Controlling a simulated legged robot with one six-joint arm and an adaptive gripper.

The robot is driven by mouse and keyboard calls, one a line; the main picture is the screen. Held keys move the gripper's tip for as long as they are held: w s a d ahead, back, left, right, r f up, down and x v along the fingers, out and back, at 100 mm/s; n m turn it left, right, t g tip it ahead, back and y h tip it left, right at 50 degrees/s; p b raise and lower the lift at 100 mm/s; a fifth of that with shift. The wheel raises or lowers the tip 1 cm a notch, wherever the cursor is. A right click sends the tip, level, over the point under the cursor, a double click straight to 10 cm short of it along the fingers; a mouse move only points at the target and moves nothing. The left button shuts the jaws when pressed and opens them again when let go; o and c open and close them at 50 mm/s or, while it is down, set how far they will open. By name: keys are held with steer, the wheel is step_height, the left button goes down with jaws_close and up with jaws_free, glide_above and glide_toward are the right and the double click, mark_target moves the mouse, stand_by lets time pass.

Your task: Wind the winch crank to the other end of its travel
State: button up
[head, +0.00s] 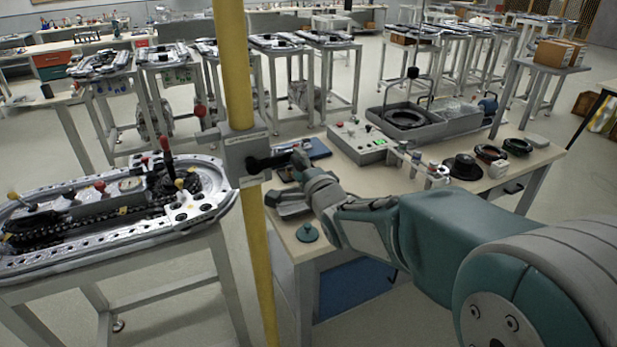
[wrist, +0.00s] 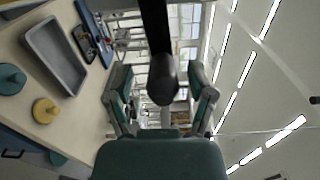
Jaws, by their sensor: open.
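The winch is a grey box (head: 243,152) fixed to a yellow post (head: 236,75) left of centre in the head view. Its black crank (head: 262,163) sticks out to the right, toward my gripper (head: 299,163). In the wrist view the dark crank handle (wrist: 160,45) comes down from the top edge and ends in a rounded knob (wrist: 163,88). The knob appears between the two fingers of my gripper (wrist: 162,72). The fingers are apart, with gaps on both sides of the knob. The crank's root is hidden in the wrist view.
A workbench (head: 440,215) stands behind and right of the post, with a control box (head: 357,143), bins and small parts. A grey tray (wrist: 52,58) on it shows in the wrist view. A ring-track table (head: 110,215) stands close on the left.

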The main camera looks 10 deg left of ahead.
steer(key=v, duration=1.1)
steer(key=shift+a+f, duration=0.1)
steer(key=shift+a, duration=0.05)
steer(key=w+a+n, duration=0.2)
steer(key=w+n, duration=0.1)
steer(key=n, duration=0.2)
steer(key=w+a+n, duration=0.2)
steer(key=w+n, duration=0.2)
steer(key=n, duration=0.1)
steer(key=w+a+n, duration=0.2)
steer(key=w+n, duration=0.1)
steer(key=n, duration=0.3)
steer(key=shift+w, duration=0.15)
jaws_close()
